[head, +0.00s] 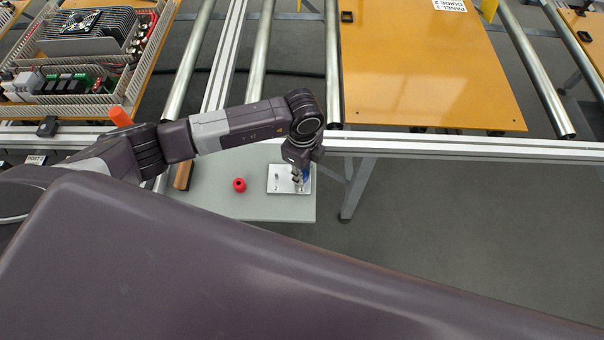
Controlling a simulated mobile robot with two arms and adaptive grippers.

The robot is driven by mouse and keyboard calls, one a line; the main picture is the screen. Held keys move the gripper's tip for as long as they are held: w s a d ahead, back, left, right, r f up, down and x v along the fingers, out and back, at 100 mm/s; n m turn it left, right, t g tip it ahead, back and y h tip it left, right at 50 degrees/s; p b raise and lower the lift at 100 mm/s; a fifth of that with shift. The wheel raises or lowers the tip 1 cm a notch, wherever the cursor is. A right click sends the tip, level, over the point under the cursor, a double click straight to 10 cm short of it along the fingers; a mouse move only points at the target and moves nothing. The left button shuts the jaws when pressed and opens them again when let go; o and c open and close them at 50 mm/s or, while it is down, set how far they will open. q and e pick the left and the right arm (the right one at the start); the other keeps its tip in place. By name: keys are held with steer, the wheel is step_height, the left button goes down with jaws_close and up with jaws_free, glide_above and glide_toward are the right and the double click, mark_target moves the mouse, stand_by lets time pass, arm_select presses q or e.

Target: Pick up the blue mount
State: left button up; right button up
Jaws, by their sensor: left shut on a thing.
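The blue mount (306,174) shows as a small blue patch at the fingers of my left gripper (299,178). My left gripper points down over a light metal plate (282,187) on the grey shelf and is shut on the blue mount. The fingers and wrist hide most of the mount. I cannot tell whether it still touches the plate. My right gripper is not in view.
A red knob-like piece (239,185) lies on the grey shelf (225,160) left of the plate. A metal rail (450,148) runs behind the shelf. Orange panels (420,70) lie on rollers beyond. A wired panel (80,60) is at upper left. Open floor is right.

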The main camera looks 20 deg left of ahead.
arm_select(q)
steer(key=shift+r, duration=0.1)
steer(key=shift+w+r, duration=0.1)
steer(key=shift+r, duration=0.55)
step_height(320, 180, up, 19)
steer(key=b, duration=0.3)
steer(key=shift+f+b, duration=0.2)
steer(key=shift+b, duration=0.1)
steer(key=shift+r, duration=0.1)
steer(key=shift+r+p, duration=2.35)
steer(key=shift+r, duration=0.35)
